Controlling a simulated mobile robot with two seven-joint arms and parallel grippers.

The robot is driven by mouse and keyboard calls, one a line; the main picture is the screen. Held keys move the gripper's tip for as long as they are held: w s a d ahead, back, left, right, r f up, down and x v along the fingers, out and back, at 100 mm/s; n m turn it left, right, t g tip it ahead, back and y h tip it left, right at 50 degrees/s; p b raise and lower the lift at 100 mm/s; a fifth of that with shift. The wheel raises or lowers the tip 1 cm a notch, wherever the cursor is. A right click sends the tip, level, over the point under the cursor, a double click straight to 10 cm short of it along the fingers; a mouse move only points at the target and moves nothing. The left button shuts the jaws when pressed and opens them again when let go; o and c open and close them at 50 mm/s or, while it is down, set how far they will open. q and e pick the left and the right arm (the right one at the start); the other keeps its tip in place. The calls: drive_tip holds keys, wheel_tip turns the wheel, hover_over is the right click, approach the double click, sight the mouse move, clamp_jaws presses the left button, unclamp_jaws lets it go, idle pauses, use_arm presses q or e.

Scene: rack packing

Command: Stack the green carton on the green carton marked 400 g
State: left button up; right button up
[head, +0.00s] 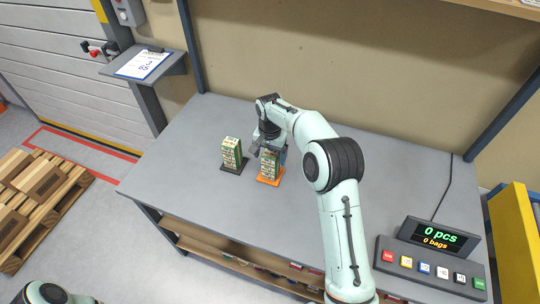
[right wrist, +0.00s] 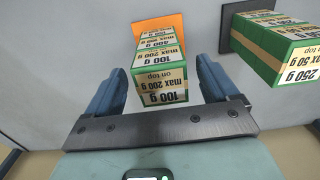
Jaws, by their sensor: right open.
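In the right wrist view a green carton marked 100 g, max 200 g on top (right wrist: 163,88), tops a stack on an orange mat (right wrist: 172,28). A 400 g marking shows on the stack's side below it; where the cartons meet is hard to tell. The same stack shows in the head view (head: 269,167). My right gripper (right wrist: 160,78) is open, its blue fingers on either side of the top carton, with visible gaps. In the head view my right arm partly covers the stack. My left gripper is out of view.
Another green and white stack (head: 231,154) stands on a black mat (head: 232,168) to the left; its top is marked 250 g, max 50 g in the right wrist view (right wrist: 280,50). A counter with buttons (head: 432,255) sits at the front right. The table's left side is clear.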

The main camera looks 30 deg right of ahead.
sight(270, 154)
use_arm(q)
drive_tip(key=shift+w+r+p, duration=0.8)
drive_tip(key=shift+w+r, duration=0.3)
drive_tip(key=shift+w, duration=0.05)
use_arm(e)
wheel_tip(270, 154, up, 11)
drive_tip(key=shift+r, duration=0.2)
